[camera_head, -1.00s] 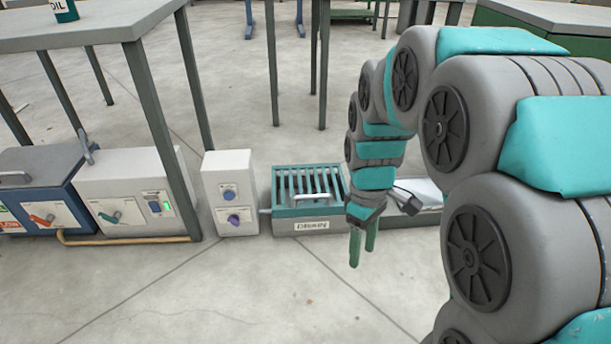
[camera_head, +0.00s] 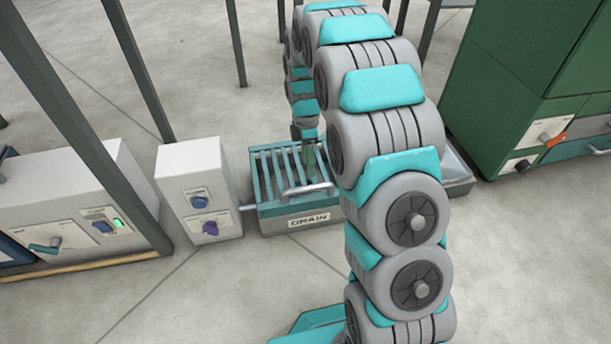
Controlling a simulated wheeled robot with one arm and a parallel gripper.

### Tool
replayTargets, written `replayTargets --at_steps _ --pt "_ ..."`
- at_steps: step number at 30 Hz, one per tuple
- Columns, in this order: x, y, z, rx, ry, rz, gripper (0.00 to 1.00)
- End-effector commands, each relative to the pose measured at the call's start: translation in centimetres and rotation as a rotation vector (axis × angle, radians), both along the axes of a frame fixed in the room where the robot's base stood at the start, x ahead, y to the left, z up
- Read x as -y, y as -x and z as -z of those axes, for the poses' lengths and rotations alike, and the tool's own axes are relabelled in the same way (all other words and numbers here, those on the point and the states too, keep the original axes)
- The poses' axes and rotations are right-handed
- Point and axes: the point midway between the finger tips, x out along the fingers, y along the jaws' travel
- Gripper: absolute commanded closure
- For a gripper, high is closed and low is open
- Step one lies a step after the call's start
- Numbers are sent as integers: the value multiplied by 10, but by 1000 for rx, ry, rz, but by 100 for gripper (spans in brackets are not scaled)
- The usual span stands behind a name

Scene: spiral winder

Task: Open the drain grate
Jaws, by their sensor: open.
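The drain grate (camera_head: 272,172) is a teal slatted lid lying flat on a grey box (camera_head: 278,223) labelled DRAIN. A pale bar handle (camera_head: 306,190) stands at the grate's front edge. My gripper (camera_head: 311,162) points down over the right part of the grate, behind the handle in the picture. Its green fingers are small and partly hidden by my arm. It is open and does not hold the handle; I cannot tell whether the fingertips touch the slats. My arm hides the grate's right side.
A white box with a blue and a purple knob (camera_head: 198,195) stands just left of the drain. Table legs (camera_head: 140,75) rise at left and behind. A green cabinet (camera_head: 510,95) stands at right.

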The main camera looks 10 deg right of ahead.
Motion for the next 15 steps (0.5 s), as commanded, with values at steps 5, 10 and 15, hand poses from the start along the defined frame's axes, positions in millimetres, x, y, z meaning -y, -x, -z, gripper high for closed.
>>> replayTargets --at_steps 5,10,15 --pt "0 3 18 0 0 2 43" --pt "0 10 44 -4 1 4 43" --pt "0 14 67 -2 0 4 43"
